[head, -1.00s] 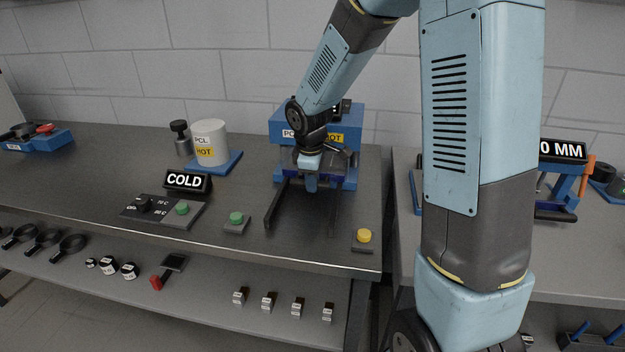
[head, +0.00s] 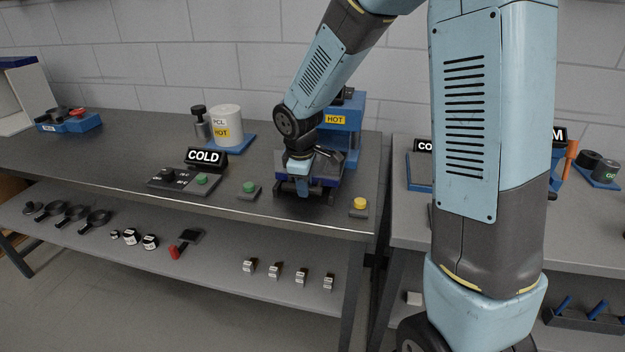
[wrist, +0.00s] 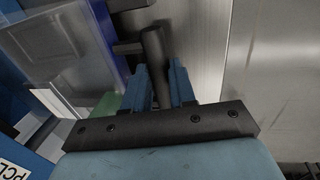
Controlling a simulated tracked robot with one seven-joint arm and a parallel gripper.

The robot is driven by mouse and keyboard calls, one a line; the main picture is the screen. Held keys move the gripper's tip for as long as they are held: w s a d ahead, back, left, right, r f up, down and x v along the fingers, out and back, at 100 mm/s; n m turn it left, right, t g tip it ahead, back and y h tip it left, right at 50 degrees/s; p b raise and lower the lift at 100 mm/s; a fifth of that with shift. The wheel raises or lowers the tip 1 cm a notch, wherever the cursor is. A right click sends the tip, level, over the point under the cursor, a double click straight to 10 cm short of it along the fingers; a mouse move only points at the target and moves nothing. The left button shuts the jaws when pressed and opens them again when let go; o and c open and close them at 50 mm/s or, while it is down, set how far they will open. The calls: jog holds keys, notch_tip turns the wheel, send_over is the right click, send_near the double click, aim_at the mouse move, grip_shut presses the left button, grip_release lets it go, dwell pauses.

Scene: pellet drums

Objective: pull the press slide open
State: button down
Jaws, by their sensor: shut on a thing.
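The blue press (head: 345,112) with a HOT label stands at the back of the bench, partly hidden by my arm. Its slide (head: 325,178), with a dark blue see-through guard, sits forward of the press on the rails, close to the front edge of the bench. My gripper (head: 303,188) points down at the front of the slide. In the wrist view its blue fingers (wrist: 160,85) are shut on the dark slide handle (wrist: 153,48). The see-through guard (wrist: 70,50) shows at the left of that view.
A COLD sign (head: 205,157), a green button (head: 249,188) and a yellow button (head: 359,204) stand near the front edge. A gap separates this bench from the right bench (head: 405,215).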

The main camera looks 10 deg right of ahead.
jog(key=shift+s+a, duration=0.3)
jog(key=shift+s, duration=0.4)
jog(key=shift+s+a, duration=0.3)
jog(key=shift+s, duration=0.45)
jog(key=shift+s+a, duration=0.3)
jog(key=shift+s, duration=0.4)
jog(key=c, duration=0.9)
grip_release()
jog(key=r, duration=0.4)
jog(key=s+r, duration=0.1)
jog(key=r, duration=0.4)
jog(key=s+a+r, duration=0.1)
jog(key=r, duration=0.3)
jog(key=shift+s+r, duration=0.2)
jog(key=s+d+r+m+t, duration=0.1)
jog(key=s+d+r+m, duration=0.1)
jog(key=s+d+m, duration=0.2)
jog(key=s+d+r+m+t, duration=0.1)
jog(key=s+d+r+m, duration=0.2)
jog(key=s+d+m, duration=0.2)
jog(key=s+d+r+m+t, duration=0.1)
jog(key=s+d+m, duration=0.3)
jog(key=s+d, duration=0.4)
jog(key=shift+s+d+r+m+t+y, duration=0.15)
jog(key=shift+s+r+y, duration=0.05)
jog(key=shift+s+r, duration=0.25)
jog(key=shift+s+d+r+m+t+y, duration=0.1)
jog(key=shift+s+r+m+t+y, duration=0.1)
jog(key=shift+s+r, duration=0.2)
